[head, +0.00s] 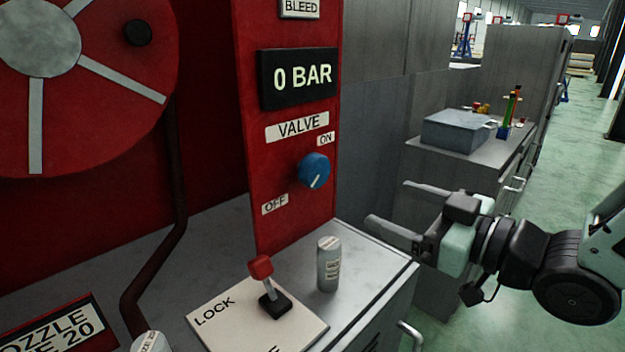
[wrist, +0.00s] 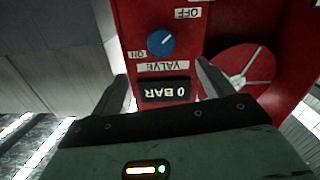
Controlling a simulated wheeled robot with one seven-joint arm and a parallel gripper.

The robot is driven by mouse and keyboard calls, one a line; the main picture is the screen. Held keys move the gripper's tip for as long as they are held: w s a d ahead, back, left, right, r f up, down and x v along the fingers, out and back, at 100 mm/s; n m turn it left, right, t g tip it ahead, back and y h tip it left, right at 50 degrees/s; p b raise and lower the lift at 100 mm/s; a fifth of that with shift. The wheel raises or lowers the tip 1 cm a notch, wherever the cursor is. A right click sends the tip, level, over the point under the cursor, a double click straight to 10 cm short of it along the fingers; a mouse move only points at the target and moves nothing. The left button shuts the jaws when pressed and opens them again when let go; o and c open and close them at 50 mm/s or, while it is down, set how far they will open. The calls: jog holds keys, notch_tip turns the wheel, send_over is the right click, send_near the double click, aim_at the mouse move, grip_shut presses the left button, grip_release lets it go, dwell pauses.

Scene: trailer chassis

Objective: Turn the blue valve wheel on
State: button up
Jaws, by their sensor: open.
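The blue valve wheel (head: 314,170) is a small round knob on the red panel (head: 290,215), with a white pointer line directed down toward the OFF label (head: 274,204). The ON label (head: 326,138) is above it. In the wrist view, which is upside down, the valve wheel (wrist: 161,42) shows ahead between the finger lines, its pointer toward the OFF label (wrist: 187,14). My gripper (head: 389,204) is open and empty, to the right of the panel and apart from the wheel. Its fingers point left toward the panel; it also shows in the wrist view (wrist: 163,84).
A pressure display (head: 299,78) reads 0 BAR above the wheel. Below, a lever with a red knob (head: 261,267) and a grey cylinder (head: 328,264) stand on the worktop. A red hose reel (head: 110,110) is at left. A grey box (head: 458,131) sits on a cabinet behind my gripper.

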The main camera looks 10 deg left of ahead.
aim_at(320, 172)
jog(key=p+x, duration=0.1)
jog(key=x, duration=0.4)
jog(key=p+x, duration=0.1)
jog(key=x, duration=0.5)
jog(key=r+p+x, duration=0.1)
jog(key=x, duration=0.5)
jog(key=shift+w+a+p, duration=0.15)
jog(key=shift+a+p, duration=0.1)
jog(key=shift+p, duration=0.05)
jog(key=c, duration=1)
